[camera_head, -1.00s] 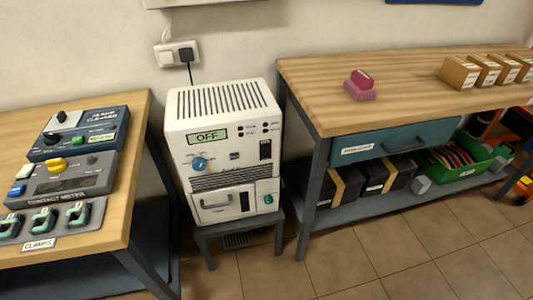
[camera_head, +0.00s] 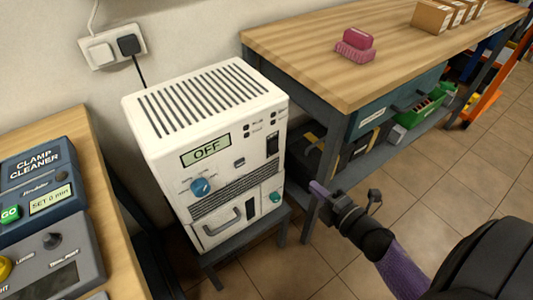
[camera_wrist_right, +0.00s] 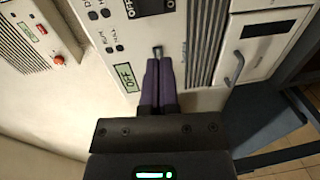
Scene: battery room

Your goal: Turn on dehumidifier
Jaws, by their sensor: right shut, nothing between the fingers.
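The dehumidifier (camera_head: 220,150) is a white box on a low grey stand, in the middle left of the head view. Its display (camera_head: 205,151) reads OFF. The black switch (camera_wrist_right: 155,8) is at the top edge there. My left gripper is out of view.
A wooden bench (camera_head: 400,55) with pink blocks (camera_head: 356,45) stands on the right, boxes on its lower shelf. A table with control units (camera_head: 40,180) is at the left. A black plug (camera_head: 128,45) is in the wall socket. Tiled floor is open at the front right.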

